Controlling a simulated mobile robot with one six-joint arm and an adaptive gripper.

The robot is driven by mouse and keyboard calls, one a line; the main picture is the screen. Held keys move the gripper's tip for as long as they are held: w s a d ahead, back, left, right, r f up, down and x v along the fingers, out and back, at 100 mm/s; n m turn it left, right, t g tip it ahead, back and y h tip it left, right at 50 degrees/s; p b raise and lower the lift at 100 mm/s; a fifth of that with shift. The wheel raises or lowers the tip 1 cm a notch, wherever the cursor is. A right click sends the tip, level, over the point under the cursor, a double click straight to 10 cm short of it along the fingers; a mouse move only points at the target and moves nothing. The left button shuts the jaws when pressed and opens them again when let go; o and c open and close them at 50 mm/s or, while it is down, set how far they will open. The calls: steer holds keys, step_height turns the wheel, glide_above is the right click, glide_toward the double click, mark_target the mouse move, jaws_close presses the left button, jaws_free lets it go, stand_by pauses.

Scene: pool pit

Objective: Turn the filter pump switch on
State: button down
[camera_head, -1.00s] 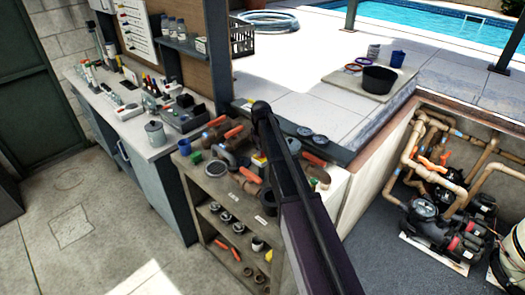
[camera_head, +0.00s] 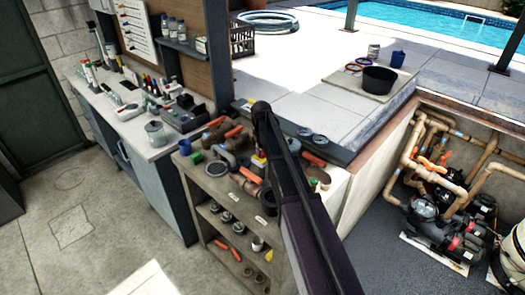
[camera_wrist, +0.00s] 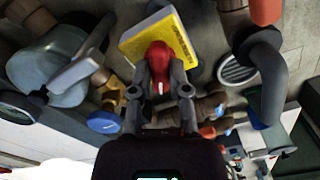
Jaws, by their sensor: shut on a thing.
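In the wrist view, my gripper (camera_wrist: 160,78) is shut on a red knob (camera_wrist: 158,50), one finger on each side of it. The red knob has a small white mark and sits in front of a yellow plate (camera_wrist: 160,35) with dark print, which I take to be the filter pump switch. The fingers hide the lower part of the knob. In the head view, a bit of the yellow plate (camera_head: 258,158) shows beside my arm, which hides the knob and my gripper. I cannot tell the switch's on or off position.
A shelf bench (camera_head: 232,190) crowded with pipe fittings and orange-handled valves surrounds the switch. A grey elbow pipe (camera_wrist: 268,75) and a blue-capped fitting (camera_wrist: 104,122) are close to my gripper. Pumps and pipes (camera_head: 440,225) lie in the pit at right. The floor at left is clear.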

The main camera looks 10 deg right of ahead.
steer(key=m, duration=1.2)
steer(key=shift+m, duration=0.3)
stand_by(0.3)
steer(key=c, duration=0.6)
jaws_free()
